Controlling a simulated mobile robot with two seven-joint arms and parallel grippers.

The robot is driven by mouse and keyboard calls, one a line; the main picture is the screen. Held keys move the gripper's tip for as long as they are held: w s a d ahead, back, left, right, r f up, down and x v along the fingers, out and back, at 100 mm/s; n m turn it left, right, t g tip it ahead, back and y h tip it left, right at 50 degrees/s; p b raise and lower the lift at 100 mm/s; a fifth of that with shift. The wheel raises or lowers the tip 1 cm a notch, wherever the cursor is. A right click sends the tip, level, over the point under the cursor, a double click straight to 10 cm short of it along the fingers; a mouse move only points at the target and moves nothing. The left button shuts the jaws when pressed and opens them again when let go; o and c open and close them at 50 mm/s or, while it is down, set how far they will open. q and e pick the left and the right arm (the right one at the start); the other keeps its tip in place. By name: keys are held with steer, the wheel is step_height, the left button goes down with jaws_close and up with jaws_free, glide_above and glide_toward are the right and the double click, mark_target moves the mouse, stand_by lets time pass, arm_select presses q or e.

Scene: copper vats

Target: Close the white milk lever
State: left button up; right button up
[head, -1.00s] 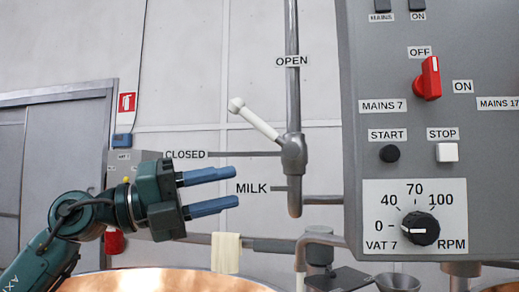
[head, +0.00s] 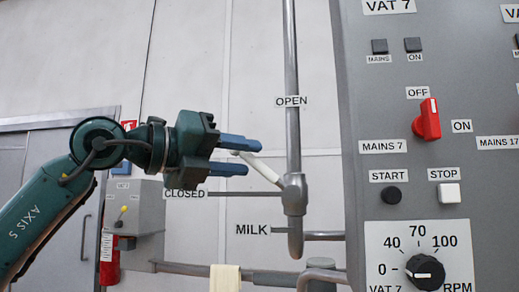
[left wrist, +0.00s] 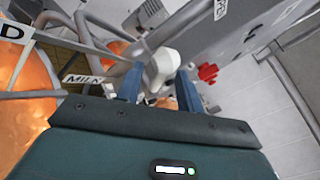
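The white milk lever (head: 264,169) slants up and left from its grey pivot on the vertical steel pipe, between the OPEN label (head: 291,101) above and the CLOSED label (head: 185,193) below. My left gripper (head: 254,157) reaches in from the left with its blue fingers open around the lever's outer end. In the head view the fingers partly hide that end. In the left wrist view the white knob (left wrist: 166,62) shows between and just beyond the open fingertips (left wrist: 159,76). I cannot tell whether the fingers touch it. My right gripper is not in view.
The grey control panel (head: 428,180) with a red switch (head: 428,119) stands close on the right. A grey box (head: 136,210) hangs on the wall at the left. A pale cloth (head: 225,279) hangs on a rail below. A copper vat (left wrist: 25,100) shows in the wrist view.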

arm_select(q)
steer(key=shift+p+x, duration=0.5)
steer(key=shift+x, duration=1.6)
steer(key=shift+c, duration=0.3)
jaws_close()
